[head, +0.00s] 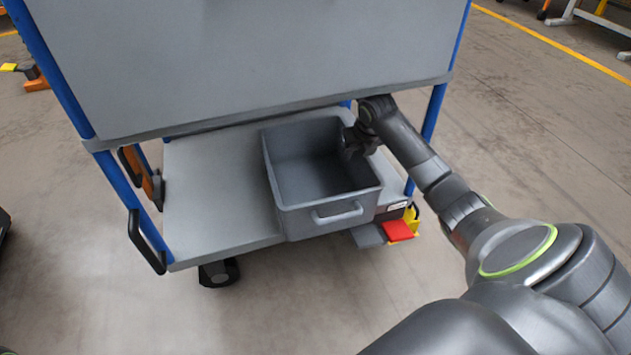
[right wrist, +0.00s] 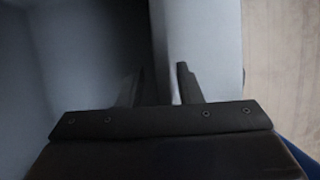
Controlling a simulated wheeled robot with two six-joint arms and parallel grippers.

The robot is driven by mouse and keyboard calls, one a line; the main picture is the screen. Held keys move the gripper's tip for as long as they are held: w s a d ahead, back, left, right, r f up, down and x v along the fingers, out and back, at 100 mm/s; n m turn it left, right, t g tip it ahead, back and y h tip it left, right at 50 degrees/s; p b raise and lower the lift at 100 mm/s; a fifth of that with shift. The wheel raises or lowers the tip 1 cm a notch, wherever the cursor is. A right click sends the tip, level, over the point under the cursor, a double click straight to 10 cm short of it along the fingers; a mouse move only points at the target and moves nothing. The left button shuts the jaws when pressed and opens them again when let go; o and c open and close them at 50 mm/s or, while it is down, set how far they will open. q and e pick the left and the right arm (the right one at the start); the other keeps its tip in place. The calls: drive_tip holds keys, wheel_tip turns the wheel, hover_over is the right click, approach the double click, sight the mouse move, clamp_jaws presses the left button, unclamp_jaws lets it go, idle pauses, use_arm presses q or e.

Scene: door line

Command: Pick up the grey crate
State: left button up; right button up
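The grey crate (head: 298,222) stands upright and empty on the lower shelf (head: 215,205) of a cart, with a handle on its front wall. My right gripper (head: 350,148) reaches in under the upper panel to the crate's right wall, near the back corner. In the right wrist view the two fingers of the right gripper (right wrist: 160,85) are spread apart. The crate's wall edge (right wrist: 157,45) runs between them, with the dark crate inside on the left. Whether either finger touches the wall is unclear. My left gripper is out of view.
A large grey upper panel (head: 240,60) overhangs the shelf, between blue posts (head: 73,75). Black handles and orange parts are at the cart's left side. A red pedal (head: 397,231) is at its lower right. The shelf left of the crate is bare.

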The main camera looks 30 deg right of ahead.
idle(0.3)
drive_tip(key=shift+f, duration=0.1)
clamp_jaws()
idle(1.1)
